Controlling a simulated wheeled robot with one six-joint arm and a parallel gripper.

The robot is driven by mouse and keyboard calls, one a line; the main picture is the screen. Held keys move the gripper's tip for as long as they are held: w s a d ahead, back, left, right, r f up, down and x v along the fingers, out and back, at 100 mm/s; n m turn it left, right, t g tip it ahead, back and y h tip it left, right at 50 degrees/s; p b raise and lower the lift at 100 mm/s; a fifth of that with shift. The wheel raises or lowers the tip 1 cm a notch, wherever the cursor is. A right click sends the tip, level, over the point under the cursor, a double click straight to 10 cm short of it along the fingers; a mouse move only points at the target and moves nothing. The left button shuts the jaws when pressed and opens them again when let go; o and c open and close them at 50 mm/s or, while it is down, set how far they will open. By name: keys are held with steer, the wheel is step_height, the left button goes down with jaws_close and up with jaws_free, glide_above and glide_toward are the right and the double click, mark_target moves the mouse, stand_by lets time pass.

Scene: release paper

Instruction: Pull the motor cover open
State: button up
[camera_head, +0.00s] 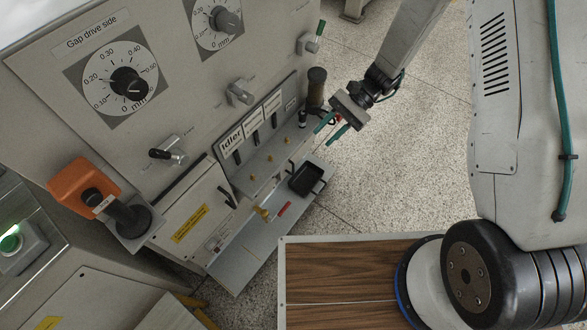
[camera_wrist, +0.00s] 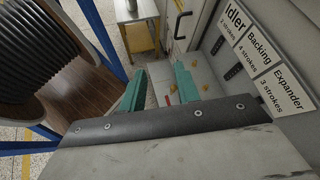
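A pale grey panel (camera_head: 185,226) with a yellow label and a black handle (camera_head: 227,197) sits low on the machine front in the head view. It looks like the motor cover and appears shut. A panel with a dark handle (camera_wrist: 179,26) also shows at the top of the wrist view. My gripper (camera_head: 325,136) has two green fingers and hangs right of the machine's lever shelf, apart from the panel and handle. In the wrist view my gripper (camera_wrist: 160,88) has its fingers spread with nothing held between them.
A shelf with several levers and an Idler label (camera_head: 231,141) lies between my gripper and the panel. A black tray (camera_head: 307,179) and a dark cylinder (camera_head: 317,86) stand near my gripper. An orange box (camera_head: 84,184) juts out at left. Speckled floor (camera_head: 390,170) is open at right.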

steer(key=w+a+f+m+t+y, duration=0.1)
steer(key=a+f+m, duration=0.1)
steer(key=f, duration=0.5)
steer(key=w+a+f+m+t+y, duration=0.1)
steer(key=f+m+y, duration=0.1)
steer(key=f, duration=0.5)
steer(key=m+t+h, duration=0.1)
steer(key=m+t, duration=1)
glide_toward(293, 174)
step_height(293, 174, up, 2)
steer(key=w+a, duration=0.2)
steer(key=x, duration=0.7)
steer(key=shift+s+a+r, duration=0.15)
steer(key=shift+a+r, duration=0.05)
steer(key=shift+a, duration=0.05)
jaws_close()
